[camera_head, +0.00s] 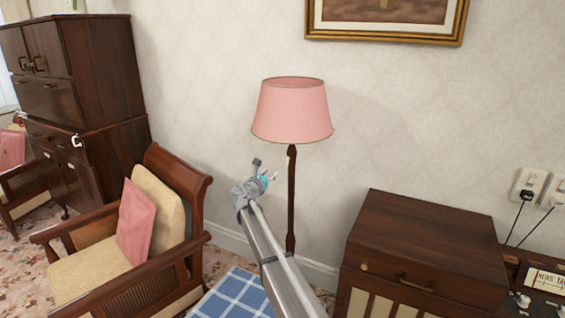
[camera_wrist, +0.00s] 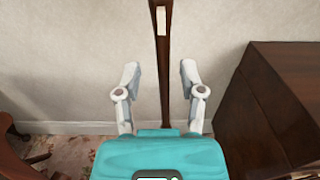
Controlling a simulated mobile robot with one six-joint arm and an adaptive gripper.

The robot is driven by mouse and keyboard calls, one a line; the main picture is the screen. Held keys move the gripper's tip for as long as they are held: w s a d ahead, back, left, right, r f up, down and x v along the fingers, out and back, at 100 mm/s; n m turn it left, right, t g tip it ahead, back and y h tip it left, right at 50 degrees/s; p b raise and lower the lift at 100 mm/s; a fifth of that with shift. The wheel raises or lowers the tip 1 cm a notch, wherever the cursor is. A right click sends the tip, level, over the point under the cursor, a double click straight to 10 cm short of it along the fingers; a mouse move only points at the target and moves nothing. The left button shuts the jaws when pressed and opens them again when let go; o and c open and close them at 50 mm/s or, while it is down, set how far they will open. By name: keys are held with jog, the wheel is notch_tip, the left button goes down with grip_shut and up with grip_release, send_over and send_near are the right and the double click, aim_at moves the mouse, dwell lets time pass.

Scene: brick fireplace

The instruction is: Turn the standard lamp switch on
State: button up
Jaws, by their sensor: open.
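The standard lamp (camera_head: 292,112) has a pink shade and a slim dark wooden pole, and stands upright by the wall. A pale rectangular switch (camera_wrist: 161,21) is set in the upper part of the pole (camera_wrist: 163,70) in the wrist view. In the head view a small light patch shows on the pole just under the shade. My gripper (camera_head: 274,178) is just left of the pole in the head view, below the shade. In the wrist view my gripper (camera_wrist: 160,75) is open and empty, its fingers either side of the pole in the picture. The switch appears beyond the fingertips.
A wooden cabinet (camera_head: 425,235) stands to the right of the lamp, and it also shows in the wrist view (camera_wrist: 275,105). An armchair (camera_head: 160,220) with a pink cushion stands to the left. A blue checked cloth (camera_head: 238,297) lies in front. A framed picture (camera_head: 450,40) hangs above.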

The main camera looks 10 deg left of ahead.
aim_at(285, 161)
jog(key=x, duration=1.4)
jog(key=shift+s+f, duration=0.1)
